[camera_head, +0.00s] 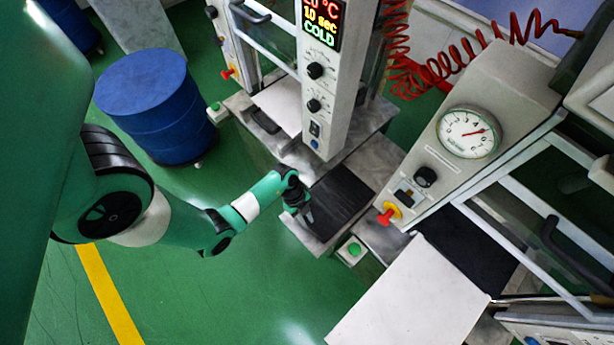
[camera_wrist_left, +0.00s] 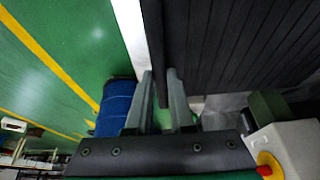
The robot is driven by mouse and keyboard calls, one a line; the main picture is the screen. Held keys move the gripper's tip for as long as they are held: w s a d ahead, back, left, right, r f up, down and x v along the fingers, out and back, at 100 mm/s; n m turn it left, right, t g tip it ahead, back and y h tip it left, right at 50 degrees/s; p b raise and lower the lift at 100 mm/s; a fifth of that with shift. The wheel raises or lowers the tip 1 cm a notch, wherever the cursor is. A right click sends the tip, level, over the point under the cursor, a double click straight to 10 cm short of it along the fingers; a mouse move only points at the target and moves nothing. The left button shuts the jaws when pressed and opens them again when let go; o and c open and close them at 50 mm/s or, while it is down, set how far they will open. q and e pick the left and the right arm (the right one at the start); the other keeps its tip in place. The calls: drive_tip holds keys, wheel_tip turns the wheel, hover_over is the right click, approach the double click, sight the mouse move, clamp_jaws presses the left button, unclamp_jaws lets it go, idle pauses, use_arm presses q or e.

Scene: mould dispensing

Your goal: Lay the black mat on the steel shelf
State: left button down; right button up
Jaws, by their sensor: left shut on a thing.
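The black mat (camera_head: 342,196) is at the front of the left press, over the grey steel shelf (camera_head: 366,156). It looks about level, but I cannot tell whether it rests fully on the shelf or sits just above it. My left gripper (camera_head: 309,217) is at the mat's near left edge. In the left wrist view the ribbed mat (camera_wrist_left: 235,45) fills the upper right, and a dark strip at its edge runs between the two fingers of my left gripper (camera_wrist_left: 162,95), which are shut on it. My right gripper is in neither view.
A press column with a lit display (camera_head: 322,25) stands behind the mat. A press with a dial gauge (camera_head: 467,132) stands to the right, with another black sheet (camera_head: 470,255) and a white panel (camera_head: 408,295) below. A blue drum (camera_head: 155,100) stands left on the green floor.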

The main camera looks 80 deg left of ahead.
use_arm(q)
wheel_tip(320, 180, down, 4)
drive_tip(key=shift+r+b, duration=0.15)
drive_tip(key=shift+b, duration=0.7)
drive_tip(key=shift+r, duration=0.1)
drive_tip(key=c, duration=0.8)
unclamp_jaws()
drive_tip(key=p+v, duration=0.5)
drive_tip(key=v, duration=0.7)
drive_tip(key=shift+a, duration=0.1)
